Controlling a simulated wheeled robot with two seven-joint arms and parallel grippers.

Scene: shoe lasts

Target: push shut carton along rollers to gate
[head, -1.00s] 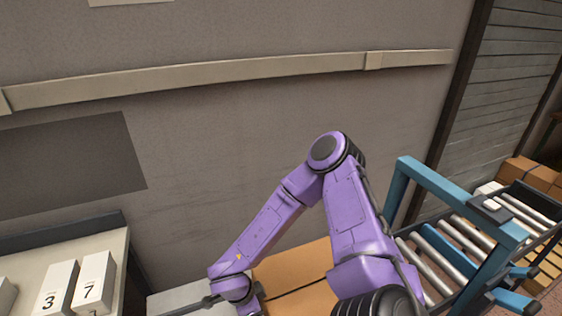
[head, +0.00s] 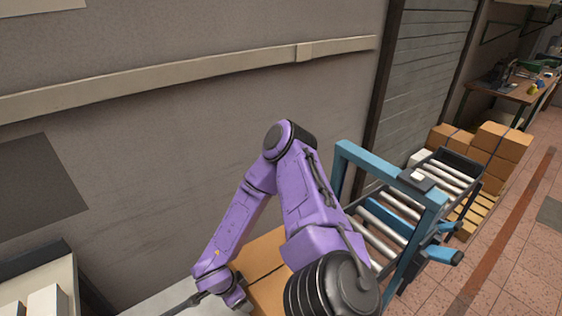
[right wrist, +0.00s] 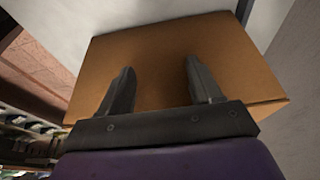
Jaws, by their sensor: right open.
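The brown carton (head: 265,257) lies low in the head view, its top closed with a dark seam, partly hidden by my purple right arm. The roller track (head: 372,238) runs right of it, under a blue gate frame (head: 385,172). The carton stands left of the gate. In the right wrist view my right gripper (right wrist: 159,68) is open, with its two dark fingers apart in front of the carton's flat brown side (right wrist: 155,95). I cannot tell whether the fingertips touch it. The left gripper is not in view.
Brown boxes (head: 500,142) are stacked beyond the rollers. A pale table with white blocks (head: 45,300) is at lower left. Tiled floor (head: 500,240) lies open at right.

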